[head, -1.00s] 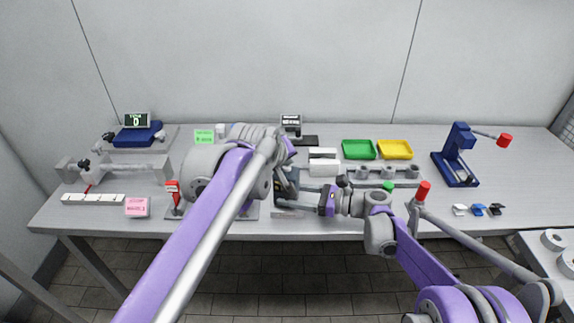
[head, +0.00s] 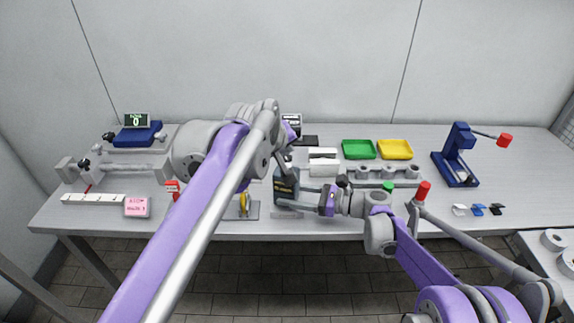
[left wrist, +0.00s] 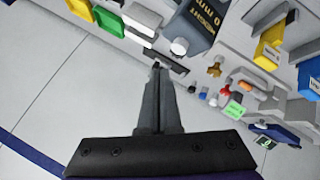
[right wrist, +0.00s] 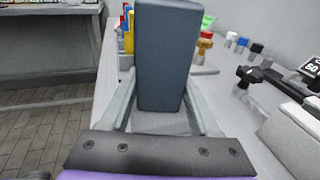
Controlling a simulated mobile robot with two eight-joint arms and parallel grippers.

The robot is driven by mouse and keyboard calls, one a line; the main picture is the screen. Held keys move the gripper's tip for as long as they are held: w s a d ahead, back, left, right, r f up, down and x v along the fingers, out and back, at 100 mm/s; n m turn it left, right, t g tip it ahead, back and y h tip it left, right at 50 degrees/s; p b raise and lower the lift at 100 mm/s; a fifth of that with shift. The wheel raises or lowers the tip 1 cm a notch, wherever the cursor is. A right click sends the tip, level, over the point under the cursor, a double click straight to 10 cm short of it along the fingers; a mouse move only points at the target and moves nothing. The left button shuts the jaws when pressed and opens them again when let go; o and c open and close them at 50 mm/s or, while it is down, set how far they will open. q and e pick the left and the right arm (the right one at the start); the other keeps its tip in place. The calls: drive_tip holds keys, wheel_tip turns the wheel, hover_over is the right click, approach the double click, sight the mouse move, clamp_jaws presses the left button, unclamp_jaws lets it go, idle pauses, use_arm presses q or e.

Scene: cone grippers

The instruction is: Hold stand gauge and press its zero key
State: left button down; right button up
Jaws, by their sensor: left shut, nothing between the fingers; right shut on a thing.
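The stand gauge (head: 285,188) is a dark blue-grey block near the table's front edge, with lettering on its face. My right gripper (head: 322,201) reaches it from the right and is shut on it; in the right wrist view the gauge body (right wrist: 168,55) stands between the two fingers. My left gripper (head: 284,165) is just above the gauge, shut and empty. In the left wrist view the closed fingertips (left wrist: 157,66) point toward the gauge (left wrist: 200,25) and a pale round knob (left wrist: 179,47) beside it, apparently short of touching. I cannot make out the zero key for certain.
Green (head: 358,149) and yellow (head: 395,149) trays lie behind to the right. A grey fixture row (head: 385,171) and white blocks (head: 323,168) sit close to my right gripper. A blue stand (head: 455,158) is further right. The table between the trays and blue stand is clear.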

use_arm(q)
drive_tip(key=shift+r, duration=1.55)
use_arm(e)
drive_tip(key=o, duration=1.1)
drive_tip(key=shift+c, duration=0.2)
